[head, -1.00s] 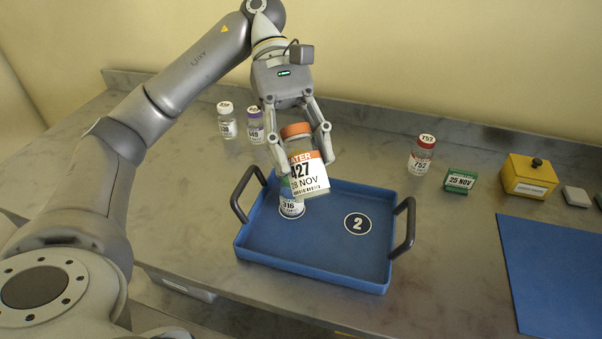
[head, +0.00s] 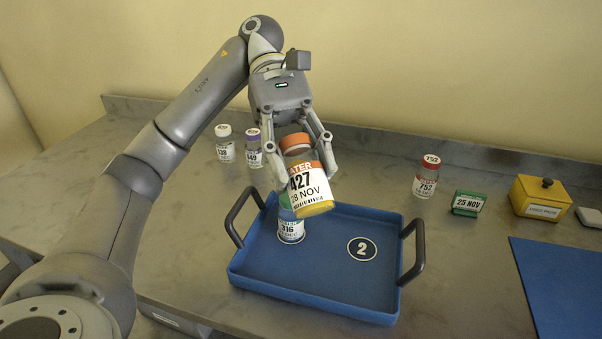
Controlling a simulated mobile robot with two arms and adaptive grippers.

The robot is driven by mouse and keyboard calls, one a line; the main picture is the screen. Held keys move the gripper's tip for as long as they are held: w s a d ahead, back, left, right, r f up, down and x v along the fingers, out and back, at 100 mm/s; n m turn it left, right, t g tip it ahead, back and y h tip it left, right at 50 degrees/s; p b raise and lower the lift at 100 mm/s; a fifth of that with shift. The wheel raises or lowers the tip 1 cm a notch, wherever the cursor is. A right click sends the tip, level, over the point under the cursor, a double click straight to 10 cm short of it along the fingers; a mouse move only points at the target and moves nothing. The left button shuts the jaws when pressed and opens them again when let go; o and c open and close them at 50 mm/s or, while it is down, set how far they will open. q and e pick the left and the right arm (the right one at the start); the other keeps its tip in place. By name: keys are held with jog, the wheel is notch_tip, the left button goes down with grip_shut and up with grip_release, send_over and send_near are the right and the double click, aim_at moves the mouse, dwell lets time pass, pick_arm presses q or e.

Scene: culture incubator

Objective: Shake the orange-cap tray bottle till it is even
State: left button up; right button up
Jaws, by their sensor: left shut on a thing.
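The orange-cap bottle (head: 309,184) is labelled 427, 28 NOV, and is held tilted above the blue tray (head: 330,281). A yellow layer shows at its base, below clear liquid or glass. My left gripper (head: 302,168) is shut on this bottle, a finger on each side. A second bottle (head: 291,228), labelled 316, stands in the tray on the left, partly hidden behind the held bottle. The tray has a round mark with the number 2 (head: 362,249). My right gripper is not in view.
A white-cap bottle (head: 225,148) and a purple-cap bottle (head: 254,152) stand behind at left. A red-cap bottle (head: 427,178), a green block (head: 467,203) and a yellow box (head: 539,197) stand at right. A blue mat (head: 570,278) lies at front right.

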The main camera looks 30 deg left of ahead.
pick_arm(q)
jog(key=t+y+p, duration=0.1)
jog(key=y, duration=0.1)
jog(key=r+t+y+p, duration=0.1)
jog(key=p, duration=0.1)
jog(key=shift+s+t+y, duration=0.15)
jog(key=shift+t+y, duration=0.25)
jog(key=t+y+p, duration=0.3)
jog(key=y+p, duration=0.1)
jog(key=shift+f+t+y+p, duration=0.25)
jog(key=shift+t+y+p, duration=0.25)
jog(key=shift+y+p, duration=0.1)
jog(key=shift+f, duration=0.15)
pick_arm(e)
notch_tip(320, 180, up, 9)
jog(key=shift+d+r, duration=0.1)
